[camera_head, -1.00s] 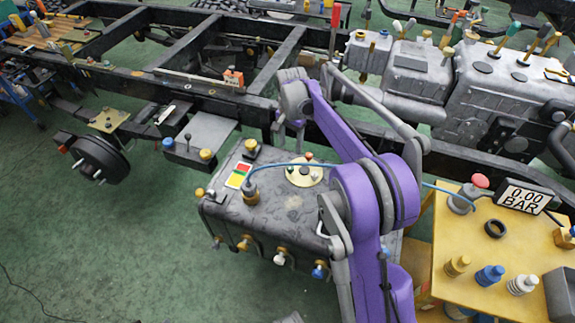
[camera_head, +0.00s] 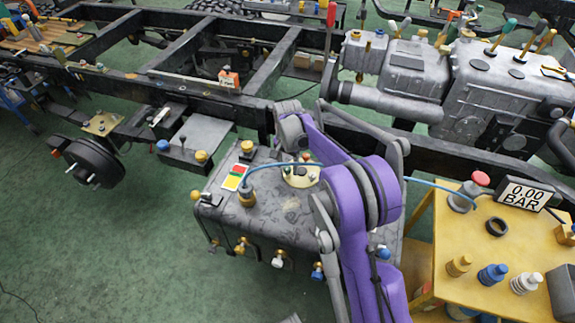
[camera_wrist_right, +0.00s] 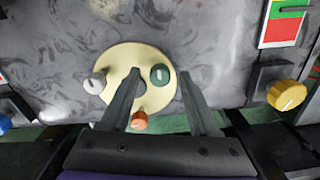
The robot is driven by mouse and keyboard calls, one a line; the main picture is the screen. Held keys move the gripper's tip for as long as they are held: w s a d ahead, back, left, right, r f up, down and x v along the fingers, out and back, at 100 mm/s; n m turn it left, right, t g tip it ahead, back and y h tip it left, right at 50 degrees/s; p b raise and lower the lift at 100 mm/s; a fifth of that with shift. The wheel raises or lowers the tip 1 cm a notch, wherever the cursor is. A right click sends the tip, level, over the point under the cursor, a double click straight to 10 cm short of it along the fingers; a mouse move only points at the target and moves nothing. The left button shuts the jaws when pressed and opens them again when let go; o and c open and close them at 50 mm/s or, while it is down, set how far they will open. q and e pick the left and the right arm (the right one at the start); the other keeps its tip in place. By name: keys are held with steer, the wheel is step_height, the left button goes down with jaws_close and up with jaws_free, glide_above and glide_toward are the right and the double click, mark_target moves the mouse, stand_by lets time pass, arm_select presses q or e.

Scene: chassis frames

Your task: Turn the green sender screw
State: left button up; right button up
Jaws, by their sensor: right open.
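The green sender screw (camera_wrist_right: 160,74) is a dark green round knob with a pale mark, on the right part of the pale yellow sender disc (camera_wrist_right: 101,62). The disc also shows on top of the grey tank (camera_head: 282,205) in the head view. My right gripper (camera_wrist_right: 161,79) is open over the disc. In the wrist view the green screw appears between its fingertips; I cannot tell whether they touch it. My left gripper is not in view.
A yellow knob (camera_wrist_right: 286,95) and a red, green and yellow label (camera_wrist_right: 283,22) are right of the disc in the wrist view.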

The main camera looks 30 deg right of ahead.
jaws_close()
stand_by(0.4)
steer(key=n, duration=0.8)
steer(key=shift+n+p, duration=0.3)
steer(key=n, duration=0.4)
steer(key=shift+n+p, duration=0.3)
steer(key=shift+n, duration=1.9)
